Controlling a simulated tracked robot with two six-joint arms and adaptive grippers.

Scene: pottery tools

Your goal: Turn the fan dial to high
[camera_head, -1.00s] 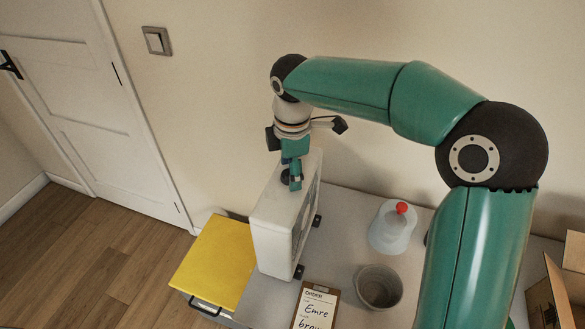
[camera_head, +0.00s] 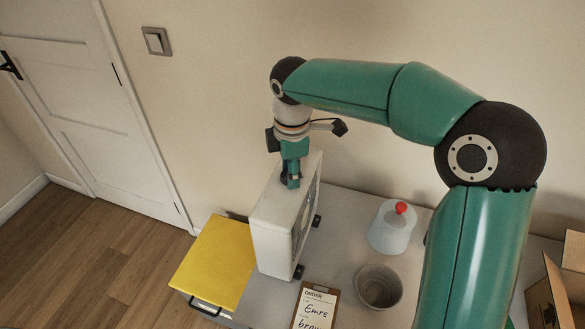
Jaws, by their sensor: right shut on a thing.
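The fan (camera_head: 275,228) is a white box standing upright on the left end of the grey table, its grille side facing right. My right gripper (camera_head: 291,182) points down from above onto the fan's top face. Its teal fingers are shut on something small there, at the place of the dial. The dial itself is hidden by the fingers, and its setting cannot be read. My left gripper is not in view.
A yellow-lidded bin (camera_head: 215,262) stands left of the table (camera_head: 340,250). A clear bottle with a red cap (camera_head: 391,228), a grey pot (camera_head: 379,287) and an order clipboard (camera_head: 315,307) are right of the fan. A cardboard box (camera_head: 560,290) is at far right.

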